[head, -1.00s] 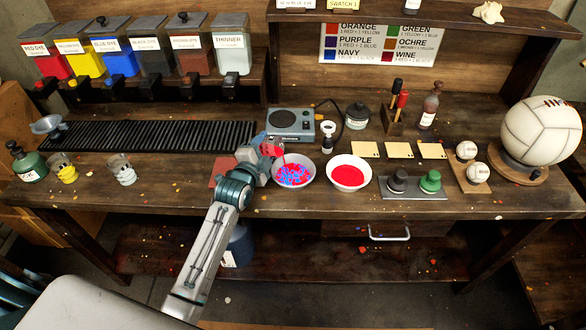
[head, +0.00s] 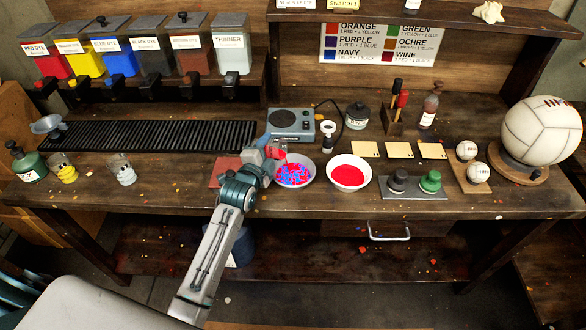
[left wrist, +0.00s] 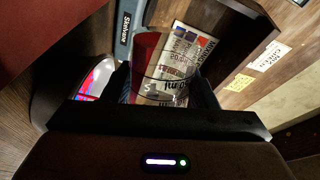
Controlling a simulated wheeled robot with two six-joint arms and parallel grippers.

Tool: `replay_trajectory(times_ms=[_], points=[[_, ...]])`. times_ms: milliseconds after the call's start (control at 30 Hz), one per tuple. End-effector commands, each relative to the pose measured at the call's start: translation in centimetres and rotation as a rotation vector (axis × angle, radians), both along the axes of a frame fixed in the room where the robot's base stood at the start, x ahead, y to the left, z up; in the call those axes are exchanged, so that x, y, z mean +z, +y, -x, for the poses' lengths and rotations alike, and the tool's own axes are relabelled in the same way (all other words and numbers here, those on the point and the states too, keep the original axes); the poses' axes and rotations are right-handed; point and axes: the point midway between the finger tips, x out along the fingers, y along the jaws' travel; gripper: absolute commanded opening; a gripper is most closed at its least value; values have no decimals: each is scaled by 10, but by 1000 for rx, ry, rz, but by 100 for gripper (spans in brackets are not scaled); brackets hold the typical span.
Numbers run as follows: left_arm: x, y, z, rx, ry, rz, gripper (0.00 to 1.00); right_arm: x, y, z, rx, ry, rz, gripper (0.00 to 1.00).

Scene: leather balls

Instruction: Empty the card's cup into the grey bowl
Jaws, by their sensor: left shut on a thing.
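My left gripper (head: 264,157) is shut on a clear measuring cup (head: 276,151) with red in it, just left of and above a pale bowl (head: 312,179). The cup looks tilted toward the bowl, which holds mottled red and blue liquid. In the left wrist view the cup (left wrist: 160,82) sits between my fingers, with printed marks on its wall and red showing inside. The mottled bowl (left wrist: 92,80) shows at the left there. A second pale bowl (head: 366,184), holding plain red, stands to its right. My right gripper is not in view.
A scale (head: 291,124) stands behind the bowls. Stamps on a metal plate (head: 413,194) and baseballs on a wooden stand (head: 470,184) are to the right. Glasses with yellow (head: 63,168) and pale (head: 121,170) contents stand left. A colour chart (head: 380,42) hangs behind.

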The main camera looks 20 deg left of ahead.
Motion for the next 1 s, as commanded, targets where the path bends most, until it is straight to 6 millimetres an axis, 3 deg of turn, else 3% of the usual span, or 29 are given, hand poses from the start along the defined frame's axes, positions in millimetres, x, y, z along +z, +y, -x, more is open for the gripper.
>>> replay_trajectory(times_ms=[1000], points=[[-2,-9,0,0,1,-78,28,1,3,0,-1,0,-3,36]])
